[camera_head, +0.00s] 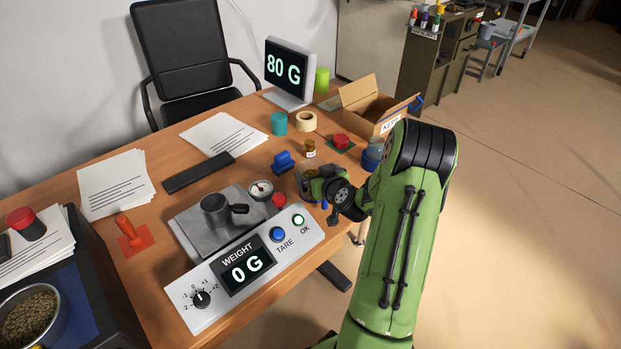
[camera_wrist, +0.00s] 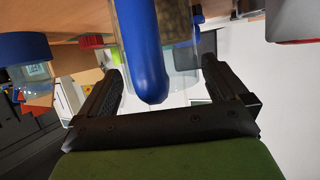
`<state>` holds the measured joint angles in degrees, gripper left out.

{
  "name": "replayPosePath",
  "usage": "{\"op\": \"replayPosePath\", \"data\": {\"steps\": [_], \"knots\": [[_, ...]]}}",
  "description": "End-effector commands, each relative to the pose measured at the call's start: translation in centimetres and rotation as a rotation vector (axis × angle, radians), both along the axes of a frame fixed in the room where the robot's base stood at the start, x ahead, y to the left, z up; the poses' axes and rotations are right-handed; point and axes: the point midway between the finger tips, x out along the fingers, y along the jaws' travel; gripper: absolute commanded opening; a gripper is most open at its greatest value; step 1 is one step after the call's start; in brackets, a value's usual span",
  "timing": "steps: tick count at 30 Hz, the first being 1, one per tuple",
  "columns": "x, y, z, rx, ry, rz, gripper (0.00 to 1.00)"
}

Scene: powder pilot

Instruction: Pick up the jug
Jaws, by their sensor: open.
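In the wrist view, a clear jug with a blue handle (camera_wrist: 146,55) is close in front of my gripper (camera_wrist: 160,75). Brown contents (camera_wrist: 176,22) show through its wall. My gripper is open. The handle appears in the gap between the two black fingers, with space on both sides. I cannot tell how deep it sits between them. In the head view, my gripper (camera_head: 312,183) is low over the desk's right part, and I cannot make out the jug clearly beside it; only a small blue part (camera_head: 324,204) shows there.
A blue stamp (camera_head: 283,162), a small brown bottle (camera_head: 310,149), a red button (camera_head: 341,141) and a cardboard box (camera_head: 372,121) are close by. The desk's edge is near my arm.

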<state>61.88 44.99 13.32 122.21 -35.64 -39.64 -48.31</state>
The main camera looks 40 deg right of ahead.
Motion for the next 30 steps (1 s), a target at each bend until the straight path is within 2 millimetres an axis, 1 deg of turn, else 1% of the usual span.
{"op": "replayPosePath", "data": {"steps": [1,6,23,24,30], "knots": [[-0.15,0.02,-0.27,0.002,0.005,-0.001,1.0],[-0.12,0.03,-0.21,0.001,0.004,0.0,1.0],[-0.09,0.03,-0.15,0.0,0.003,0.0,0.14],[-0.04,0.01,-0.05,-0.001,0.0,0.0,0.12],[-0.04,0.01,0.17,-0.001,0.0,0.0,0.12]]}}
